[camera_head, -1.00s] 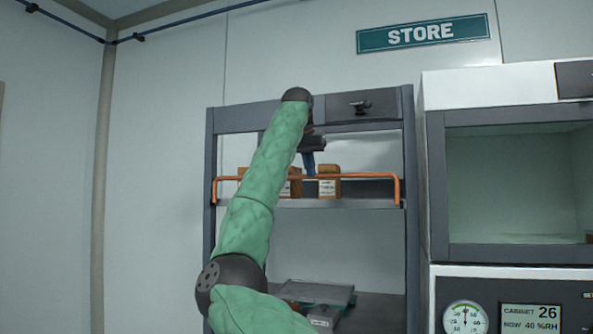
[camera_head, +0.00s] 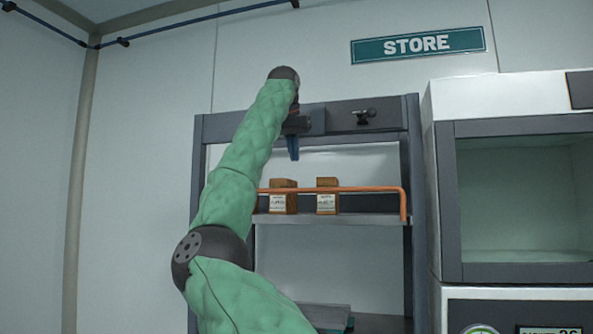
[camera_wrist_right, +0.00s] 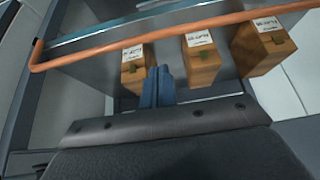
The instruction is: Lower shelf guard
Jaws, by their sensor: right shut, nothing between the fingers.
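The shelf guard is an orange bar (camera_head: 345,189) with bent ends, running across the front of the upper shelf (camera_head: 340,219), a little above its board. It also crosses the top of the right wrist view (camera_wrist_right: 170,32). My right gripper (camera_head: 293,153) is shut and empty, with its blue fingertips above the bar in the head view. In the right wrist view its fingers (camera_wrist_right: 158,82) point toward the shelf, beside a small box, apart from the bar. My green right arm hides the guard's left end in the head view. My left gripper is out of view.
Small brown boxes (camera_head: 327,196) with white labels stand behind the guard; three show in the wrist view (camera_wrist_right: 201,60). A drawer with a dark knob (camera_head: 364,116) is above the shelf. A white cabinet (camera_head: 520,200) stands close on the right.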

